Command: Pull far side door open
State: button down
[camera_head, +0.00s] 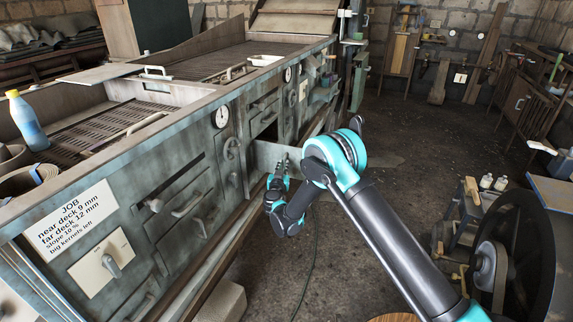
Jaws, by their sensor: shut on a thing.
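The far side door (264,156) is a grey-green panel on the long side of the machine (178,144). It stands swung out from the machine's side, with a dark opening (270,133) beside it. My gripper (283,165) is at the outer part of this panel and is shut on it or its handle. The fingertips are small and partly hidden by my wrist, so the exact hold does not show. My arm reaches in from the lower right. A nearer side door with a bar handle (188,205) lies flat in the machine's side.
A label card (72,217), a switch plate (101,261) and round gauges (222,116) are on the machine's side. A pale block (222,300) lies on the floor by its base. A large dark wheel (505,262) stands at right. The floor (420,140) beyond is clear.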

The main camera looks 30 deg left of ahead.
jog(key=shift+s+a+r+y, duration=0.1)
jog(key=shift+s+a+y, duration=0.3)
jog(key=shift+s+a, duration=0.55)
jog(key=shift+w+a, duration=0.1)
jog(key=c, duration=1.5)
grip_release()
jog(key=shift+a, duration=0.1)
jog(key=shift+c, duration=0.2)
jog(key=shift+d, duration=0.25)
jog(key=v, duration=1.1)
jog(key=shift+s, duration=0.4)
